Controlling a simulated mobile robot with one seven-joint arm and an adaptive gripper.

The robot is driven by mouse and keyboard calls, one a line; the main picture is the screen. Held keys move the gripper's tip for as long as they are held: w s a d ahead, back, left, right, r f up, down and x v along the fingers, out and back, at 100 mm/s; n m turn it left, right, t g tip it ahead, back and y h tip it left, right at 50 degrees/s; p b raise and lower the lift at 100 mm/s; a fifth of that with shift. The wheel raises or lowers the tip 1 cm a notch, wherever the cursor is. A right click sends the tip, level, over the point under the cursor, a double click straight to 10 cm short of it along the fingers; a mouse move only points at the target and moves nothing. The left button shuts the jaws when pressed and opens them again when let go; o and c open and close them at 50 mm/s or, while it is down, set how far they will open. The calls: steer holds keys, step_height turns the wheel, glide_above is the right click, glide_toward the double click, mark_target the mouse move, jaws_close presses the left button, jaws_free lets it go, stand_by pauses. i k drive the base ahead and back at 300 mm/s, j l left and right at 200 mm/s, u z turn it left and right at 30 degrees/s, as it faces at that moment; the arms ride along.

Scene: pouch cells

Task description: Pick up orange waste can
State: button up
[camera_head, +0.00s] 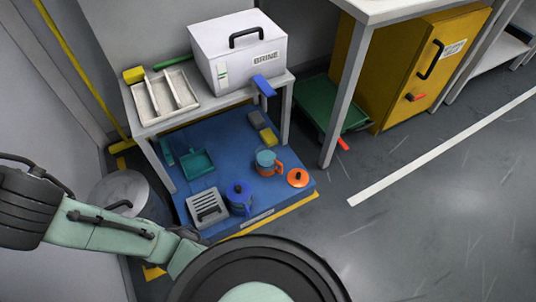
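A small orange can (269,170) stands on the blue mat under the low table. It has an orange side handle, and its upper part looks pale teal. A separate round orange lid (298,178) with a dark knob lies to its right, near the mat's edge. No hand or object touches the can. My arm reaches in from the lower left, and a large dark round joint of mine fills the bottom middle. My gripper is not in view.
A blue lidded pot (240,197) and a grey slotted tray (207,207) sit left of the can on the blue mat (226,148). A teal dustpan (196,163) lies behind. The low table (204,107) overhangs, bearing a white box (238,58).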

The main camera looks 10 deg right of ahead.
mark_target(266, 156)
steer(key=i+l, duration=0.1)
steer(key=l, duration=1.9)
steer(key=l+u, duration=0.15)
steer(key=l, duration=1.05)
steer(key=i+u, duration=0.1)
steer(key=u, duration=0.3)
steer(key=i+u, duration=0.1)
steer(key=u, duration=0.3)
steer(key=l+u, duration=0.1)
steer(key=u, duration=0.3)
steer(key=i+l, duration=0.15)
steer(key=i, duration=0.2)
